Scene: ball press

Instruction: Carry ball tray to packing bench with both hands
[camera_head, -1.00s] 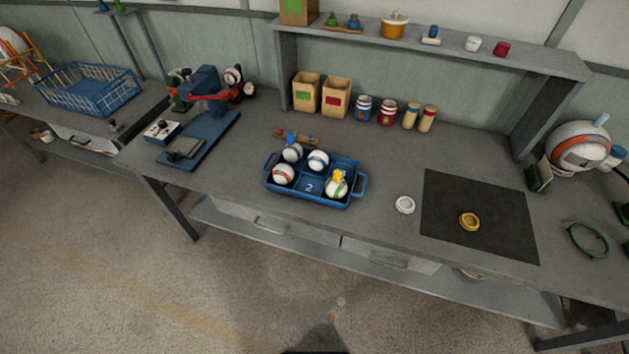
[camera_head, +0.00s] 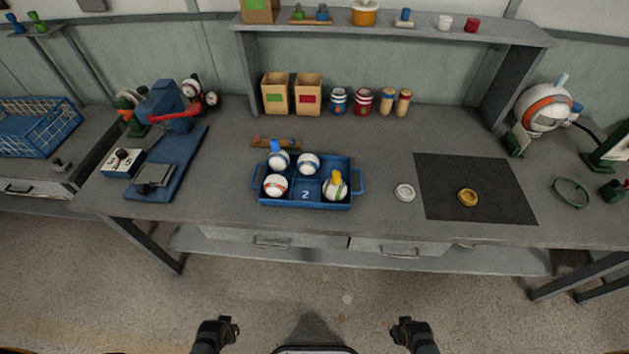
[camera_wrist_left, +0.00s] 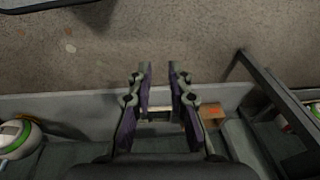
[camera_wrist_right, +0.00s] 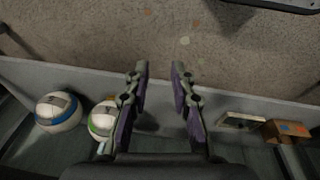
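The blue ball tray (camera_head: 306,205) sits on the grey bench (camera_head: 235,205), with a side handle at its left and right ends. It holds several white balls with coloured bands, one in each filled compartment; the front middle compartment shows a "2" and is empty. My left gripper (camera_head: 236,327) and right gripper (camera_head: 397,328) are low in the head view, in front of the bench and apart from the tray. In the left wrist view my left gripper's fingers (camera_wrist_left: 159,68) are apart with nothing between them. In the right wrist view my right gripper's fingers (camera_wrist_right: 159,68) are also apart and empty.
A blue press (camera_head: 165,165) stands left of the tray. A white ring (camera_head: 405,192) and a dark mat (camera_head: 440,175) with a yellow ring (camera_head: 468,197) lie to the right. Boxes (camera_head: 277,93) and jars stand behind. A blue wire basket (camera_head: 38,128) is on the left bench.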

